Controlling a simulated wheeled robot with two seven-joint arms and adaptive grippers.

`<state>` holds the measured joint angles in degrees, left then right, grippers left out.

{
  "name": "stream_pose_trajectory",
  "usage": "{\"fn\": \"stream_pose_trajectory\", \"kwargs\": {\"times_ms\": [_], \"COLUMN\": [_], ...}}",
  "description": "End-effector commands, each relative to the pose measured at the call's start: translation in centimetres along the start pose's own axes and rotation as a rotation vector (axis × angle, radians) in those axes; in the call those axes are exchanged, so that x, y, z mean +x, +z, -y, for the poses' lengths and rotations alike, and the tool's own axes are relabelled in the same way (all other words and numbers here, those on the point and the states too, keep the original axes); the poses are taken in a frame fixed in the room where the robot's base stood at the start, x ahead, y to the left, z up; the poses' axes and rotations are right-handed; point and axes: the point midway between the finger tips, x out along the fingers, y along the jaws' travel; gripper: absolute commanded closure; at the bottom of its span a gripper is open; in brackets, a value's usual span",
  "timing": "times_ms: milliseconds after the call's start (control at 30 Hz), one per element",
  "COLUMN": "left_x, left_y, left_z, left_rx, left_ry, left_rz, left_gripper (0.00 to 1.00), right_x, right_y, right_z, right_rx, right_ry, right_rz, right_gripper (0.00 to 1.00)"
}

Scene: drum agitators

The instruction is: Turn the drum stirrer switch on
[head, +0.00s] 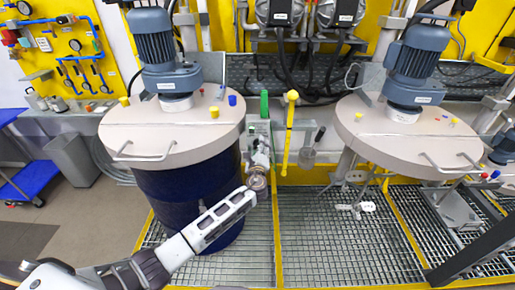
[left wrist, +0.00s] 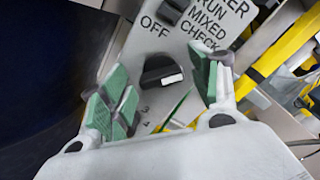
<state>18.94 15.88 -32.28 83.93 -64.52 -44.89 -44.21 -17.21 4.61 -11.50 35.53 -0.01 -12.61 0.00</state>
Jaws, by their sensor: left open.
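The switch panel is a grey plate (left wrist: 210,22) with black lettering in the left wrist view, where "OFF", "RUN", "MIXED" and "CHECK" can be read. A black rotary knob (left wrist: 160,70) with a white mark at its right end sits on it, below "OFF". A second dark knob (left wrist: 172,12) is at the top edge. My left gripper (left wrist: 164,92) is open, its green pads on either side of the lower knob, with gaps to it. In the head view my left gripper (head: 259,162) is at the panel, beside the left drum (head: 185,200); it hides the knob.
The left drum's lid (head: 172,130) carries a blue motor (head: 157,45). A second lidded drum top (head: 400,135) with a motor stands right. A yellow-handled lever (head: 290,130) stands close right of my gripper. Metal grating (head: 330,250) covers the floor. A grey bin (head: 72,158) stands left.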

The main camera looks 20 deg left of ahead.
Motion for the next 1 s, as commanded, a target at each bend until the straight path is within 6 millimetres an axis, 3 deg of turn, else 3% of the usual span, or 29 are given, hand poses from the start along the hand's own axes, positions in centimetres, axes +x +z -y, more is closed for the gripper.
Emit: {"fn": "stream_pose_trajectory", "kwargs": {"times_ms": [467, 1000], "left_x": [-0.9, -6.5], "left_y": [0.0, 0.0], "left_z": [0.0, 0.0], "left_rx": [-0.001, -0.001], "left_ry": [0.0, 0.0], "left_rz": [0.0, -0.001], "left_gripper": [0.38, 0.38], "right_x": [0.0, 0.0], "right_y": [0.0, 0.0], "right_z": [-0.1, 0.0], "right_rx": [0.001, 0.001], "right_ry": [0.001, 0.0], "right_rz": [0.0, 0.0], "right_gripper": [1.0, 1.0]}}
